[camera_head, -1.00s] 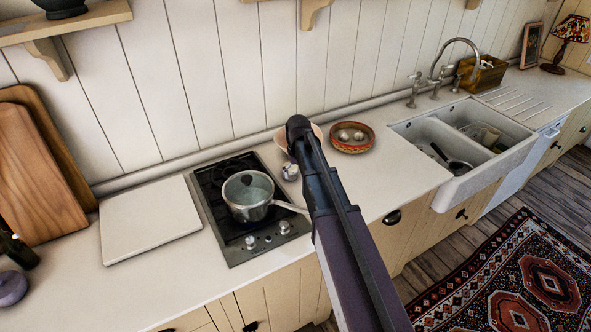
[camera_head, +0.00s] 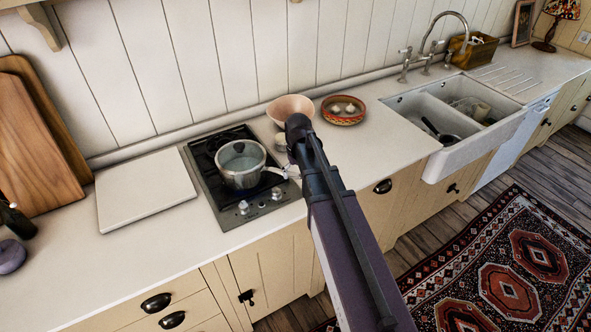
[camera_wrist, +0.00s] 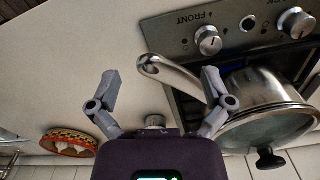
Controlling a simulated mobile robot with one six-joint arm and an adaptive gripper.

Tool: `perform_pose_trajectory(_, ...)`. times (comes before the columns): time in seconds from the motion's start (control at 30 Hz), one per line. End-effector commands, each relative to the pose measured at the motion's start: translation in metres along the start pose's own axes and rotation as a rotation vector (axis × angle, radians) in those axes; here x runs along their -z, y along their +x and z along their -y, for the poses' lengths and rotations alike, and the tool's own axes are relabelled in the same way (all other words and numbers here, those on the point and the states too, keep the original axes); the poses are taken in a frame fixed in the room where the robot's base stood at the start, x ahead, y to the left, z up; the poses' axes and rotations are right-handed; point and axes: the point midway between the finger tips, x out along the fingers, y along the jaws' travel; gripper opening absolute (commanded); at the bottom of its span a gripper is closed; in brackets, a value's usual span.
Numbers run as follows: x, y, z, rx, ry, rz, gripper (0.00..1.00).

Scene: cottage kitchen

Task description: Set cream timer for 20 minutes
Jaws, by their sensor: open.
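A small round cream thing, likely the timer (camera_head: 281,142), stands on the counter between the hob and the pink bowl. My arm partly hides it in the head view. The handle of a steel pot (camera_wrist: 270,100) shows between and beyond the fingers. In the head view the fingers are mostly hidden by my arm.
The pot (camera_head: 241,163) sits on the black hob (camera_head: 208,170), its handle pointing towards my gripper. A pink bowl (camera_head: 290,106) and a patterned bowl (camera_head: 343,112) stand behind. A white board (camera_head: 145,188) lies left of the hob. The sink (camera_head: 455,120) is right; counter before it is clear.

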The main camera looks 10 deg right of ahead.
Motion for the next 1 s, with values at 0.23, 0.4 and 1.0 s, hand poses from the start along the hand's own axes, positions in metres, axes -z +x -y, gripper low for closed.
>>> perform_pose_trajectory(0.23,-0.007,0.004,0.001,0.0,0.004,0.0,1.0)
perform_pose_trajectory(0.4,-0.007,0.004,0.001,0.0,0.004,0.0,1.0)
perform_pose_trajectory(1.0,0.016,-0.01,0.001,0.0,-0.006,0.0,1.0)
